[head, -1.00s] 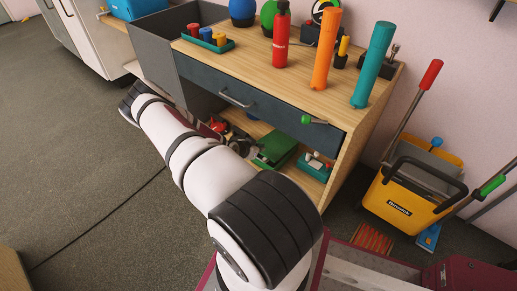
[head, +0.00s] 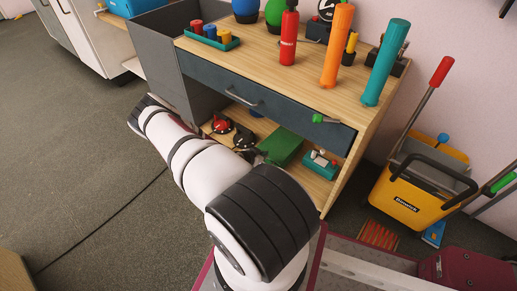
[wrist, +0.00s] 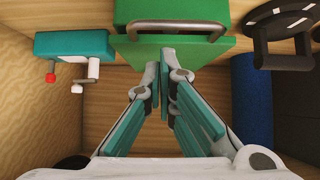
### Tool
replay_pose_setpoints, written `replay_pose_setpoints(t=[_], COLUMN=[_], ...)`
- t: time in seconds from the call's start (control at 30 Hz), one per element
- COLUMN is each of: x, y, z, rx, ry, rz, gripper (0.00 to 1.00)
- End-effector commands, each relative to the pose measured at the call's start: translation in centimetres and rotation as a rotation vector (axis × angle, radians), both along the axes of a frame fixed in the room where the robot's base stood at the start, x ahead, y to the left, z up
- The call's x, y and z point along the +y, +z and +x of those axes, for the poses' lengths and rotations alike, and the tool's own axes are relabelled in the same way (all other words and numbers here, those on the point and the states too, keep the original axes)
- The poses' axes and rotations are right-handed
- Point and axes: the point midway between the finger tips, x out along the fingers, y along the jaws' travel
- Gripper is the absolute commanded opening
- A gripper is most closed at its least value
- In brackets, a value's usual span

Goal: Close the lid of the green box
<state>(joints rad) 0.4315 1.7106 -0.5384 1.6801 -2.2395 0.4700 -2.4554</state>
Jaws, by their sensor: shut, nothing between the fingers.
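The green box (head: 285,147) sits on the lower shelf under the drawer. Its flat green top faces up in the head view. In the wrist view the green box (wrist: 133,50) fills the top middle, with a metal handle (wrist: 168,22) across it. I cannot tell whether its lid is fully down. My gripper (wrist: 163,85) has its teal-padded fingers together and empty, with the tips just below the box's near edge in the wrist picture. I cannot tell whether they touch it. In the head view my arm partly hides the gripper and the shelf's front.
A teal block with red and white knobs (wrist: 72,44) is beside the box. A blue cylinder (wrist: 252,105) and a black round thing (wrist: 282,30) lie on its other side. The drawer (head: 265,97) is overhead; a yellow bucket (head: 405,203) stands right of the cabinet.

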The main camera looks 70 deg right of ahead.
Motion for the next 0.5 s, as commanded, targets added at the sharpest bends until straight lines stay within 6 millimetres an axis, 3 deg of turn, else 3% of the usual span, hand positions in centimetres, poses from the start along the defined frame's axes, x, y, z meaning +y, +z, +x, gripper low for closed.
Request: replay_pose_setpoints(t=[0.1, 0.2, 0.5], x=[0.4, 0.6, 0.7], y=[-2.1, -3.0, -3.7], z=[-0.5, -0.5, -0.4], rx=[0.001, 0.0, -0.002], ry=[0.002, 0.001, 0.0], rz=[0.001, 0.0, 0.0], gripper=[0.0, 0.0, 0.0])
